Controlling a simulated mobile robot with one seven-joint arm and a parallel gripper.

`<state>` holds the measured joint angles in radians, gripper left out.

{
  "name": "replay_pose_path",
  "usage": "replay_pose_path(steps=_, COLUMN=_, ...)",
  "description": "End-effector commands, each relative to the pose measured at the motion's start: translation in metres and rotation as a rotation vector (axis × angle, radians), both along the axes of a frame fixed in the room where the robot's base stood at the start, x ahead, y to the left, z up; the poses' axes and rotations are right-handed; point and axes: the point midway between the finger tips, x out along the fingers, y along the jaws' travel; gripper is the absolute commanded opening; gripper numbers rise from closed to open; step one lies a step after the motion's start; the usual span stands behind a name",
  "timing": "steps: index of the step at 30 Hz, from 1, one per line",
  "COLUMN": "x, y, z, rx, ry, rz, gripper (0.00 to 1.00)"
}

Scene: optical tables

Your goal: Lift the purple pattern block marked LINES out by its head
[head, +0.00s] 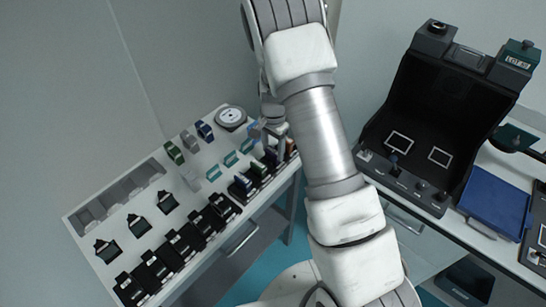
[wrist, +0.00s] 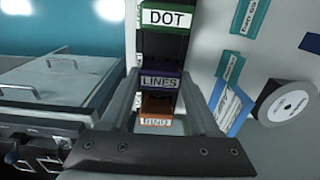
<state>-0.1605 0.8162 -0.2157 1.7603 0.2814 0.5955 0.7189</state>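In the head view the purple block (head: 271,155) is small, near the white table's right end, just below my gripper (head: 273,130). In the wrist view my gripper (wrist: 161,88) is open, one finger on each side of the purple and orange blocks. I see no finger pressing on the purple head. The gap in height is hard to judge.
The white table (head: 200,213) also bears several black holders (head: 168,250), a grey compartment tray (head: 118,196), teal labels (head: 230,159) and a round white dial (head: 231,116). A black open enclosure (head: 425,110) and blue panel (head: 495,202) are on the right-hand table.

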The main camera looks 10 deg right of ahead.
Motion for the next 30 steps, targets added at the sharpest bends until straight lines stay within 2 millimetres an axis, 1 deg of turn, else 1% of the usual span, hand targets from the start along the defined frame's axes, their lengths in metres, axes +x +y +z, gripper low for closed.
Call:
replay_pose_path(steps=1, x=0.000, y=0.000, z=0.000, rx=0.000, ry=0.000, rz=0.000, gripper=0.40)
replay_pose_path(steps=7, x=0.000, y=0.000, z=0.000, rx=0.000, ry=0.000, rz=0.000, gripper=0.04)
replay_pose_path(steps=14, x=0.000, y=0.000, z=0.001, rx=0.001, ry=-0.001, rz=0.000, gripper=0.04)
replay_pose_path(steps=19, x=0.001, y=0.000, z=0.008, rx=0.000, ry=-0.002, rz=0.000, gripper=0.03)
replay_pose_path(steps=23, x=0.001, y=0.001, z=0.023, rx=0.001, ry=-0.004, rz=0.000, gripper=0.03)
replay_pose_path(steps=26, x=0.001, y=0.000, z=0.041, rx=0.001, ry=-0.006, rz=0.000, gripper=0.03)
replay_pose_path(steps=30, x=-0.011, y=-0.026, z=0.057, rx=0.000, ry=-0.004, rz=-0.006, gripper=0.03)
